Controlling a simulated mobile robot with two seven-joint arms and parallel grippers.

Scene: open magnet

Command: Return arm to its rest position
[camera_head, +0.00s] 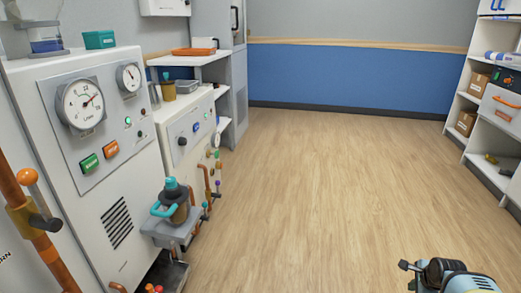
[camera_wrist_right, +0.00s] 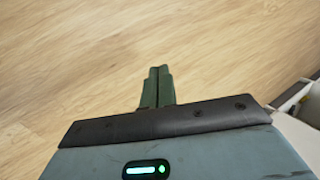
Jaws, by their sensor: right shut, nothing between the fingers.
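My right gripper (camera_head: 432,274) shows at the bottom right edge of the head view, low over the open floor. In the right wrist view its two dark green fingers (camera_wrist_right: 158,72) are pressed together with nothing between them, and only wooden floor lies beyond the tips. It is apart from the white machine (camera_head: 135,171) with round gauges and buttons on the left of the head view. My left gripper is not in view.
A second white unit (camera_head: 172,130) stands behind the machine, with a teal-handled fitting (camera_head: 176,203) low in front. Shelves (camera_head: 478,128) with boxes stand at the right. The wooden floor (camera_head: 300,190) between is clear up to the blue wall (camera_head: 350,77).

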